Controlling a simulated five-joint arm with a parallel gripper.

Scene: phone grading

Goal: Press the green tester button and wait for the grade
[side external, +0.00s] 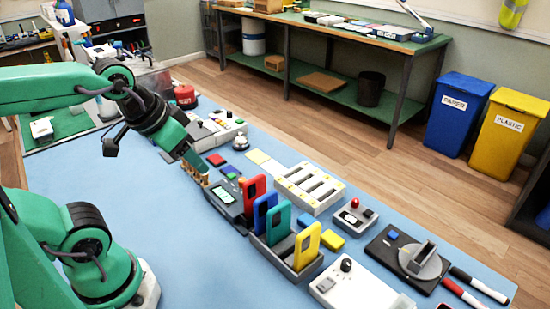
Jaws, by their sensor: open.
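A dark grey device with a pale screen (222,194), which looks like the tester, lies on the blue mat near the middle of the side view. I cannot make out its green button clearly. My gripper (196,168) reaches down from the left, with its tan fingertips just above or at the far left end of this device. The gripper is open, and nothing shows between its fingers. I cannot tell whether the fingertips touch the device. I cannot read any grade on the screen.
A grey rack (290,262) holds several upright phones close in front of the device. A white slotted tray (309,187) stands behind it. A small box with a red button (355,203) and a black turntable unit (408,258) are at the right. The mat's left front is clear.

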